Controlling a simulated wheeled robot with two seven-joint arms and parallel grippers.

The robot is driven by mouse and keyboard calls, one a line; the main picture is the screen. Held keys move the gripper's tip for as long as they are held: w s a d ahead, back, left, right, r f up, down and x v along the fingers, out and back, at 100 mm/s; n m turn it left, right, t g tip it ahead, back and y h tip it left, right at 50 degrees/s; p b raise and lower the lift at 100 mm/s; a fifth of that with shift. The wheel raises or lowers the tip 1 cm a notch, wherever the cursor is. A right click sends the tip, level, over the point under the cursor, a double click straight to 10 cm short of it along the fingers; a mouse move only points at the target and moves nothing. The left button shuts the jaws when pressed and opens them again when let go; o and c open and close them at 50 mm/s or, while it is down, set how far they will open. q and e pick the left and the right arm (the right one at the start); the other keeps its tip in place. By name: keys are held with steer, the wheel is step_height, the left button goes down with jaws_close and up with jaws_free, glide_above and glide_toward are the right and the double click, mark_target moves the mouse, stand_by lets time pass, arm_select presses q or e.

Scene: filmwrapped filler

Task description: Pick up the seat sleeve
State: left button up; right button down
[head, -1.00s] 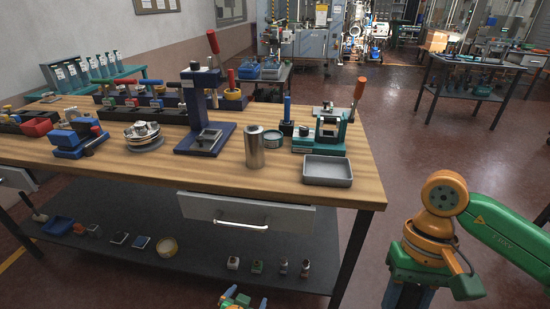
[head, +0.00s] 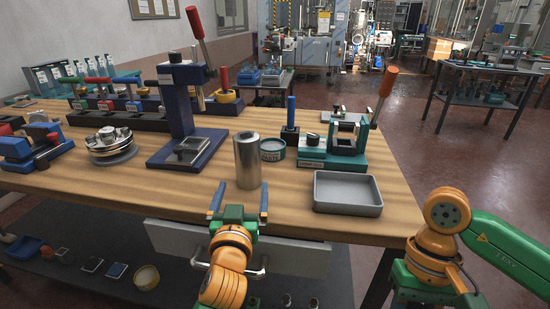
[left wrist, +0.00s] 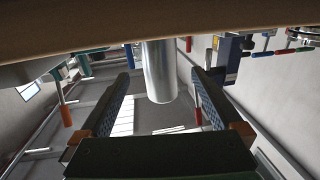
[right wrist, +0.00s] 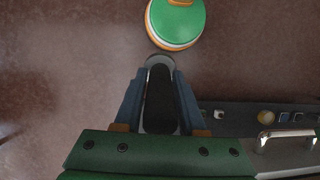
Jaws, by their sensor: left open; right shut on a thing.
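I take the plain metallic cylinder (head: 248,161) to be the seat sleeve. It stands upright on the wooden table near the front edge. My left gripper (head: 240,192) is open and empty at the table's front edge, just short of the cylinder, its fingers pointing at it. In the left wrist view the cylinder (left wrist: 160,72) shows upside down, beyond and between the open fingers. My right gripper (right wrist: 160,74) is shut on a dark elongated piece (right wrist: 160,104) with a grey rounded end, held over the floor. The right gripper is not visible in the head view.
Right of the cylinder are a round tin (head: 272,149), a grey tray (head: 348,190) and a teal fixture (head: 340,150). A blue lever press (head: 185,140) stands left of it. A drawer (head: 290,258) with a handle is below the table edge.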

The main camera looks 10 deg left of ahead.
mark_target(247, 173)
arm_select(q)
steer(key=shift+w+a+r, duration=0.1)
steer(key=shift+w+r, duration=0.15)
steer(key=shift+w, duration=0.3)
steer(key=shift+w+a+r, duration=0.1)
steer(key=shift+w+r, duration=0.1)
steer(key=shift+w, duration=0.35)
arm_select(e)
steer(key=shift+s+d+r, duration=0.1)
steer(key=shift+s+r, duration=0.35)
steer(key=shift+s, duration=0.3)
arm_select(q)
steer(key=w, duration=0.3)
steer(key=w+f, duration=0.1)
steer(key=w, duration=0.1)
steer(key=shift+w+a, duration=0.3)
steer(key=shift+a, duration=0.05)
arm_select(e)
steer(key=shift+w, duration=0.25)
arm_select(q)
steer(key=shift+w, duration=0.45)
steer(key=shift+r, duration=0.1)
arm_select(e)
steer(key=shift+s, duration=0.1)
arm_select(q)
steer(key=shift+s, duration=0.1)
steer(key=shift+c, duration=0.2)
steer(key=c, duration=1.4)
steer(key=shift+r, duration=0.1)
jaws_close()
